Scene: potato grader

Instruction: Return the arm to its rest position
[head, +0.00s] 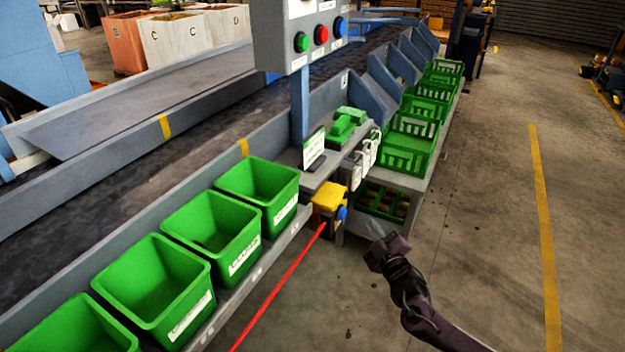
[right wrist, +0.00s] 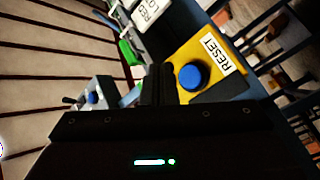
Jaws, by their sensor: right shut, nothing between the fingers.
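My right gripper (head: 376,229) is in the head view right of centre, at the end of my dark right arm. It is shut and empty. It is apart from the yellow box (head: 326,197) with a blue button, which is just to its left. In the right wrist view my shut fingers (right wrist: 158,84) point toward the yellow box, whose label reads RESET; its blue button (right wrist: 190,77) lies just right of the fingertips. My left gripper is not in view.
Green bins (head: 212,235) line the conveyor's front ledge on the left. Green crates (head: 408,140) stand along the shelf beyond the yellow box. A red line (head: 279,285) runs down from that box. A control panel (head: 305,36) stands above. The floor (head: 480,220) to the right is clear.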

